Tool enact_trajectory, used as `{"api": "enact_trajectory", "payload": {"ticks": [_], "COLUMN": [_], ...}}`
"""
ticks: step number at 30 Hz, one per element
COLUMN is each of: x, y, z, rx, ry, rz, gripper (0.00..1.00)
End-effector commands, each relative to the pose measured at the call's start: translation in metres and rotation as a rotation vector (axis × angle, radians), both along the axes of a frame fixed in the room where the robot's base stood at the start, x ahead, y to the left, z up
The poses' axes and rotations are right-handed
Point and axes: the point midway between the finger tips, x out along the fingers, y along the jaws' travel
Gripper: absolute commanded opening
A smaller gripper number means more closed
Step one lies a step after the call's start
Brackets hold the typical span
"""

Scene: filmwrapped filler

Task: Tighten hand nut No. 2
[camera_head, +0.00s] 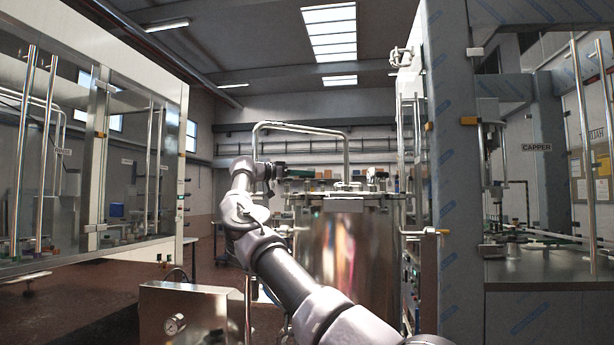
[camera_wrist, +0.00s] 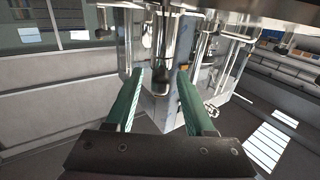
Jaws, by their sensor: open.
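A steel tank (camera_head: 342,245) with a lid and a tall bent tube stands in the middle of the head view. Small clamp fittings show along its rim, too small to tell which is hand nut No. 2. My gripper (camera_head: 279,170) is at the left side of the tank's top, at about lid height. In the wrist view its two green fingers (camera_wrist: 160,76) are open. A dark, rounded metal piece (camera_wrist: 163,78) on a rod, possibly a hand nut, shows in the gap between them. It looks apart from both fingers. Its distance from the fingertips is unclear.
A glass-walled machine (camera_head: 100,150) stands at the left, and a capper machine (camera_head: 535,220) at the right. A steel box with a gauge (camera_head: 175,323) is at the lower left. The blue-wrapped column (camera_head: 453,180) stands close to the tank's right side.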

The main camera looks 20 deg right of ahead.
Motion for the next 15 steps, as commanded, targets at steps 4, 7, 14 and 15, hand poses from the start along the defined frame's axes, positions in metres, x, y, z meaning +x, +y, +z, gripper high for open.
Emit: {"api": "enact_trajectory", "payload": {"ticks": [4,7,14,15], "x": [0.001,0.001,0.002,0.002], "y": [0.030,0.050,0.086,0.089], "z": [0.000,0.000,0.000,0.000], "rx": [0.000,0.000,0.000,0.000], "ry": [0.000,0.000,0.000,0.001], "rz": [0.005,0.005,0.003,0.002], "gripper": [0.54,0.54,0.54,0.54]}}
